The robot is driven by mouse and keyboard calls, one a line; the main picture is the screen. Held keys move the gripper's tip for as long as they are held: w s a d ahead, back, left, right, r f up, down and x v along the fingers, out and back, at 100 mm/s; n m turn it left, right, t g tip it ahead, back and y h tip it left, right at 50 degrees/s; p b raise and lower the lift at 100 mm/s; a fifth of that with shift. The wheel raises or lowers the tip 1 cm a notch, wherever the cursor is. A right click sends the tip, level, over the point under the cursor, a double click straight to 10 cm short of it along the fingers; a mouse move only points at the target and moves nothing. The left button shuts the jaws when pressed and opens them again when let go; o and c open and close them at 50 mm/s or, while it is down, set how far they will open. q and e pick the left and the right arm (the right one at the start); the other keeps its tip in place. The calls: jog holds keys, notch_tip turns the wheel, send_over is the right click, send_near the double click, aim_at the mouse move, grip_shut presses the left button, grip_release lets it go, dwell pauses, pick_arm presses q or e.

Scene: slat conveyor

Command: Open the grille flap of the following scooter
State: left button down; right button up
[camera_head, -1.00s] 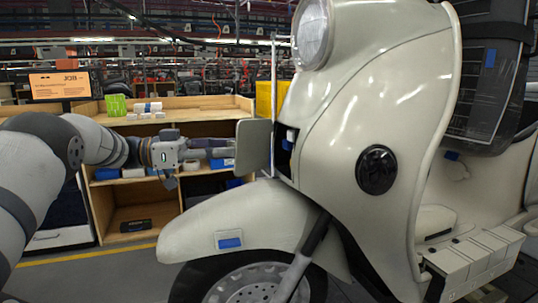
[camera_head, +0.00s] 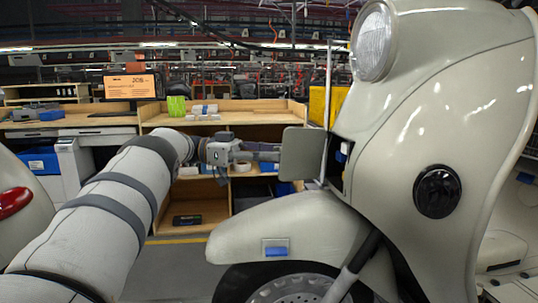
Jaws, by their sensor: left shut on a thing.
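The cream scooter (camera_head: 440,110) stands at the right, its round headlight (camera_head: 374,42) and front fender (camera_head: 285,228) facing left. Its grille flap (camera_head: 303,155) is a grey-green rounded panel that stands out from the scooter's front. Behind it, the dark opening (camera_head: 337,170) in the scooter's front shows, with a small blue-and-white part inside. My left gripper (camera_head: 272,156) is shut on the flap's left edge; its fingertips are partly hidden by the panel. My right gripper is out of view.
A wooden workbench (camera_head: 230,118) with shelves stands behind, holding a green box (camera_head: 177,107) and a sign screen (camera_head: 132,86). A yellow bin (camera_head: 318,104) is behind the flap. A cream body with a red light (camera_head: 14,202) is at the lower left edge.

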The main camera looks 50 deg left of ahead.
pick_arm(q)
jog(key=c, duration=1.8)
grip_release()
jog(key=shift+w+d+r, duration=0.15)
jog(key=shift+w, duration=0.15)
jog(key=shift+o, duration=1.4)
jog(key=shift+w+d, duration=0.1)
jog(key=shift+w, duration=0.15)
notch_tip(320, 180, up, 10)
jog(key=shift+s, duration=0.15)
jog(key=shift+c, duration=0.6)
